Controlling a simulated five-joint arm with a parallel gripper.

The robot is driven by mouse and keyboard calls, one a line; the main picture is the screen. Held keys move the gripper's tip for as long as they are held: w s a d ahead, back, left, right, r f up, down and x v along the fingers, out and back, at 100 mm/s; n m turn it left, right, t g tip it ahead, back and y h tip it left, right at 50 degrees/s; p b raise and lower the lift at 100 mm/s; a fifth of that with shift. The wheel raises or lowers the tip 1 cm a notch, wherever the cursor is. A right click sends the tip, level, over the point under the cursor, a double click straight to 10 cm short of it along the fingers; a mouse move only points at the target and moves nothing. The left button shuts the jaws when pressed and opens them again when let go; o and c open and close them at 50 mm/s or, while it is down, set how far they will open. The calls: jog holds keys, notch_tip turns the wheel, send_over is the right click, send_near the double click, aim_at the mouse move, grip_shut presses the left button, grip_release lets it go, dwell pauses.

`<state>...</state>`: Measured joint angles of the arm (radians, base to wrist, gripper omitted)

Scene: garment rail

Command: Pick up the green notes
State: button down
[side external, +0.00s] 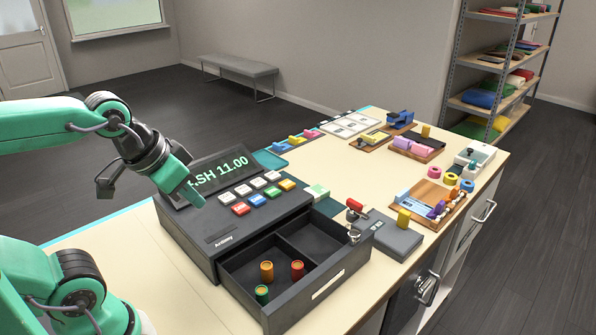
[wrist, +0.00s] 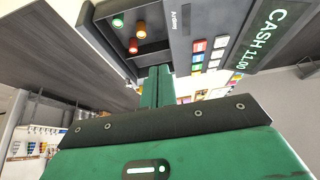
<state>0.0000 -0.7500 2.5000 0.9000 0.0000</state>
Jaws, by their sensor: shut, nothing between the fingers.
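The green notes (side external: 262,294) appear as a small upright green roll in the front left compartment of the open cash drawer (side external: 330,283). A yellow-orange roll (side external: 267,271) and a red roll (side external: 298,269) stand near it. The wrist view shows the green roll (wrist: 117,20) beside the orange roll (wrist: 140,29) and the red roll (wrist: 133,46). My gripper (side external: 195,198) is shut and empty, pointing down in front of the register display, above and left of the drawer. In the wrist view its green fingers (wrist: 158,78) are together, apart from the rolls.
The register (side external: 215,235) with its coloured keys and "CASH 11.00" display (side external: 222,171) stands between my gripper and the counter's middle. The counter's front left is clear.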

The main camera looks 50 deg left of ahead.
jog(key=shift+c, duration=2.2)
grip_release()
jog(key=shift+w+r, duration=0.1)
jog(key=w+a+r+g, duration=0.2)
jog(key=w+r, duration=0.2)
jog(key=w, duration=0.8)
jog(key=g, duration=0.4)
send_over(309, 190)
jog(key=s+d, duration=0.2)
notch_tip(309, 190, down, 20)
jog(key=shift+a+f, duration=0.15)
jog(key=shift+f, duration=0.1)
jog(key=shift+w+a+f, duration=0.1)
jog(key=shift+w+f, duration=0.05)
jog(key=shift+f, duration=1.8)
jog(key=shift+w+f, duration=0.1)
jog(key=shift+f, duration=1.8)
